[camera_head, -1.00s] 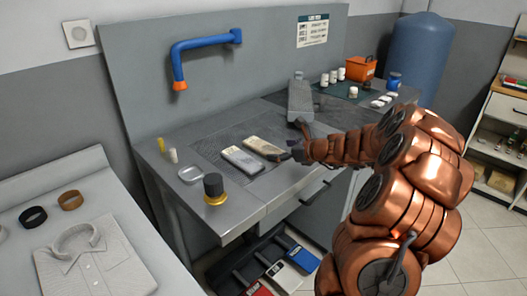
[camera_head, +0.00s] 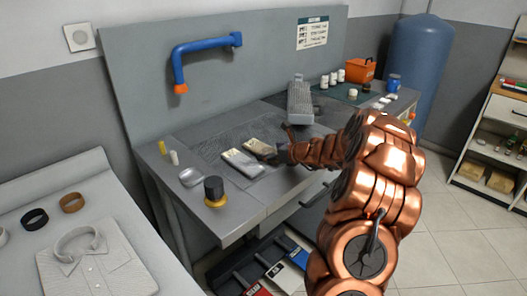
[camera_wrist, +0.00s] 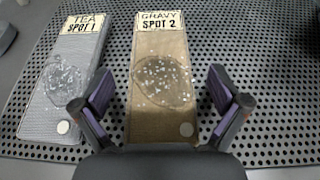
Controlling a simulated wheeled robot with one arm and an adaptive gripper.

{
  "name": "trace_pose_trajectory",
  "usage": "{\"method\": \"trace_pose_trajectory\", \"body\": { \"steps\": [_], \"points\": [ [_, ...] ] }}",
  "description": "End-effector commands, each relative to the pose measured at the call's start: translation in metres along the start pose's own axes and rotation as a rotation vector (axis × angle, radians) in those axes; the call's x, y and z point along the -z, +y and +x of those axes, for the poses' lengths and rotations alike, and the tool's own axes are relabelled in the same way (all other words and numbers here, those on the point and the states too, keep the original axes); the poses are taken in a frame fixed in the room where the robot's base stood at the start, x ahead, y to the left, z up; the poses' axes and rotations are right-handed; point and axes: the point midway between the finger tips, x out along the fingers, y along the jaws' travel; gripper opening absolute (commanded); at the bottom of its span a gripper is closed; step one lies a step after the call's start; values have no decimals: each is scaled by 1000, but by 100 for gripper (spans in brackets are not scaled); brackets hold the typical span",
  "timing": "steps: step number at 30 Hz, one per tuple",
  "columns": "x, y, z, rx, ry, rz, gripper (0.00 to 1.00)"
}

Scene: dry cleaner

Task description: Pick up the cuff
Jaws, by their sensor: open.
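Two flat, cuff-like fabric pieces lie side by side on the perforated work surface; I cannot tell which one is the cuff. The tan piece (camera_head: 258,146), labelled "GRAVY SPOT 2", has a dark speckled stain and a button in the wrist view (camera_wrist: 160,50). The pale grey piece (camera_head: 241,161), labelled "TEA SPOT 1", lies to its left in the wrist view (camera_wrist: 64,95). My gripper (camera_wrist: 162,90) is open and empty, its fingers on either side of the tan piece's near half. In the head view my gripper (camera_head: 282,153) is beside the tan piece; its fingertips are hard to make out.
A black-and-yellow knobbed item (camera_head: 214,191) and a clear dish (camera_head: 190,177) stand left of the pieces. A grey iron-like block (camera_head: 300,102) is behind. A blue pipe arm (camera_head: 180,50) overhangs the bench.

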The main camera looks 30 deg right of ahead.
Motion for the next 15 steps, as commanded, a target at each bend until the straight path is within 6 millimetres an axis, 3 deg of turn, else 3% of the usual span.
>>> {"method": "trace_pose_trajectory", "body": {
  "steps": [5,15],
  "points": [
    [0,0,0,0,0,0,97],
    [0,0,0,0,0,-1,61]
  ]
}}
